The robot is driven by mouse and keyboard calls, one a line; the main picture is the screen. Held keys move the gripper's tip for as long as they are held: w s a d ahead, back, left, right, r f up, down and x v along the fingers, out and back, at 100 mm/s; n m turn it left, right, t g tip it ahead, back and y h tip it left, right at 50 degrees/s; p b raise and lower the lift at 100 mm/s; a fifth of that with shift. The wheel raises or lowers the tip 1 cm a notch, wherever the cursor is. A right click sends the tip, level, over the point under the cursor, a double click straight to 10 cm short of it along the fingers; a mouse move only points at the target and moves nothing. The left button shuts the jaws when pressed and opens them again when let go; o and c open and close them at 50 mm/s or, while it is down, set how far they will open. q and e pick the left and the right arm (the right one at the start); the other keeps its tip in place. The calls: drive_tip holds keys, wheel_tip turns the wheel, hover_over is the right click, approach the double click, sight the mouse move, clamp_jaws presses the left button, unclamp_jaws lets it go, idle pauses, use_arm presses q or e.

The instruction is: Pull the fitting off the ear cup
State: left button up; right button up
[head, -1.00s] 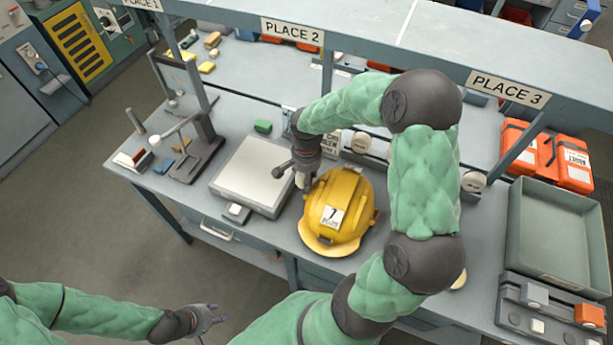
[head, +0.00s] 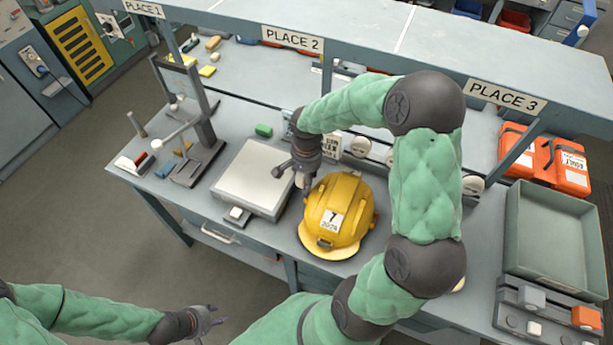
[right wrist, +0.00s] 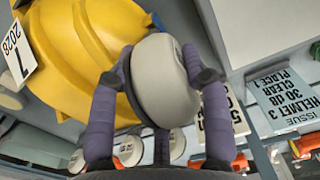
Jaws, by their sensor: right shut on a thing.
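A yellow hard hat (head: 345,205) with a white "7" label sits on the bench; it also shows in the right wrist view (right wrist: 85,50). My right gripper (head: 303,182) is at the hat's left side, pointing down. The cup is right against or very near the hat's edge. I cannot make out a separate fitting on it. My left gripper (head: 208,320) is empty and open, low in front of the bench.
A flat grey scale (head: 252,178) stands left of the hat, and a stand with a post (head: 200,150) beyond it. A grey-green tray (head: 560,235) is at the right, with orange cases (head: 545,160) behind. A shelf (head: 400,45) runs along the back.

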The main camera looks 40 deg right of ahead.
drive_tip(key=shift+r+p, duration=0.7)
drive_tip(key=shift+r, duration=0.55)
idle(0.4)
drive_tip(key=shift+r+p, duration=1.15)
drive_tip(key=shift+r, duration=0.75)
